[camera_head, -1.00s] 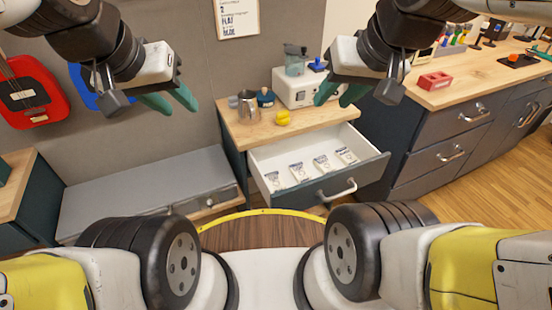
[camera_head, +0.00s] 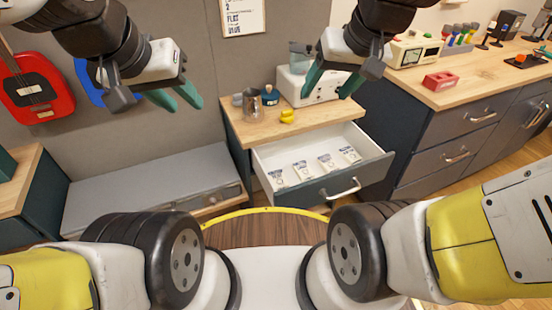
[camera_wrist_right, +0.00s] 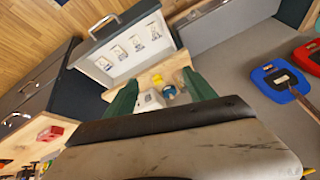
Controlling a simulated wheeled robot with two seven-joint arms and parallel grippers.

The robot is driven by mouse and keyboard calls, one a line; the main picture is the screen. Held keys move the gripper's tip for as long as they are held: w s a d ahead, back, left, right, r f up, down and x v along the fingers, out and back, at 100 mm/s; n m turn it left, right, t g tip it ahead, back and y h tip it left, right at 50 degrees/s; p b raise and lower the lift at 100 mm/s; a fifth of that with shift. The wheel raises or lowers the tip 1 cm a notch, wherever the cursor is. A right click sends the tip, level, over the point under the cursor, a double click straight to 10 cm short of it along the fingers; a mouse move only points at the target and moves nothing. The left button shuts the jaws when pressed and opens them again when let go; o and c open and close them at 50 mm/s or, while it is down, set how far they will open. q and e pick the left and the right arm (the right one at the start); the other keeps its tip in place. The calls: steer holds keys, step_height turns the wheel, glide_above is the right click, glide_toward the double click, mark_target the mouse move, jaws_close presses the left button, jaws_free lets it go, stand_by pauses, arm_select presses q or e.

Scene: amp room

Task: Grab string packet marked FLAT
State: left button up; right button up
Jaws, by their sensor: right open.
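Several small white string packets lie in a row in the open drawer (camera_head: 262,165): the leftmost packet (camera_head: 276,179), second packet (camera_head: 301,168), third packet (camera_head: 326,161) and rightmost packet (camera_head: 349,154). Their labels are too small to read, so I cannot tell which is marked FLAT. The row also shows in the right wrist view, with one end packet (camera_wrist_right: 103,64). My right gripper (camera_head: 328,86) is open and empty, high above the cabinet behind the drawer. My left gripper (camera_head: 180,99) is open and empty, to the left of the cabinet near the wall.
The cabinet top (camera_head: 245,134) holds a metal pitcher (camera_head: 252,105), a yellow object (camera_head: 287,116) and a white machine (camera_head: 310,88). A workbench (camera_head: 440,98) with a red block (camera_head: 441,80) stands at right. A low grey bench (camera_head: 150,185) is at left. A wall poster (camera_head: 243,17) reads FLAT.

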steer(key=w+a+f+g, duration=0.2)
steer(key=w+a+f, duration=0.1)
steer(key=w+f, duration=0.4)
steer(key=n+g+h, duration=0.2)
steer(key=g, duration=0.1)
glide_above(278, 179)
step_height(278, 179, down, 34)
steer(key=shift+f, duration=2.9)
steer(key=c, duration=1.2)
steer(key=shift+o, duration=0.2)
steer(key=shift+w+r, duration=0.1)
steer(key=shift+r, duration=0.05)
